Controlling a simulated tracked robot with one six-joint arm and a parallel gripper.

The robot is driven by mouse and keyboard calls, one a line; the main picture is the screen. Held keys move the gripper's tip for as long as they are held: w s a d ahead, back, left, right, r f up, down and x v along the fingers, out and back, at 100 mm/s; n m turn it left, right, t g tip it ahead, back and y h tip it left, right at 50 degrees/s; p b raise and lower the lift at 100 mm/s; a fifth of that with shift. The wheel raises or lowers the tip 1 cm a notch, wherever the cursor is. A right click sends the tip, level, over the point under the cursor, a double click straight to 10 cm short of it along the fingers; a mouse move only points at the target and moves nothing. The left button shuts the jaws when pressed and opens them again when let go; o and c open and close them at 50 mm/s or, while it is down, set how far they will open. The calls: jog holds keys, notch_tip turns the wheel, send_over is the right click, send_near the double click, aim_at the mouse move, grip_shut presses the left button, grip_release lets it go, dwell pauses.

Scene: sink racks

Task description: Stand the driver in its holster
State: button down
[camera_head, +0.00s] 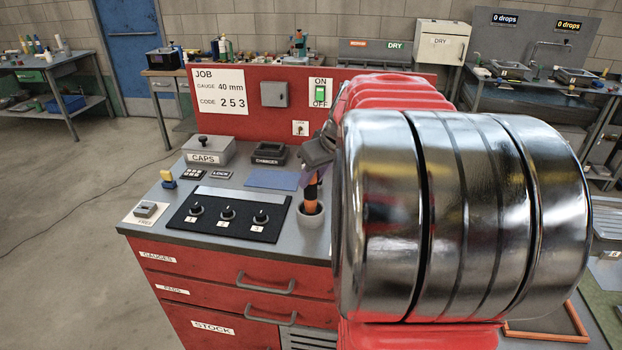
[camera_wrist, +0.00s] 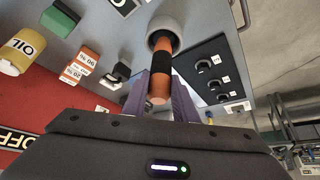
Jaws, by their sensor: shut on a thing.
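The driver (camera_head: 311,193) has an orange and black handle. It stands roughly upright with its lower end inside the mouth of the grey round holster (camera_head: 310,217) on the bench top. In the wrist view the driver (camera_wrist: 158,68) runs into the holster (camera_wrist: 164,28), whose pale rim surrounds it. How deep it sits is hidden. My gripper (camera_head: 314,172) is above the holster. In the wrist view its purple fingers (camera_wrist: 160,98) are on both sides of the handle, shut on it.
A black panel with several knobs (camera_head: 229,216) lies left of the holster, and a blue mat (camera_head: 272,179) lies behind it. A CAPS box (camera_head: 208,150) stands further back. The wrist view shows a yellow OIL can (camera_wrist: 21,51) and orange boxes (camera_wrist: 82,66).

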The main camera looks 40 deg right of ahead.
jog(key=shift+f, duration=0.3)
jog(key=c, duration=1.4)
grip_release()
jog(key=shift+c, duration=0.2)
jog(key=v, duration=1.2)
jog(key=shift+a, duration=0.1)
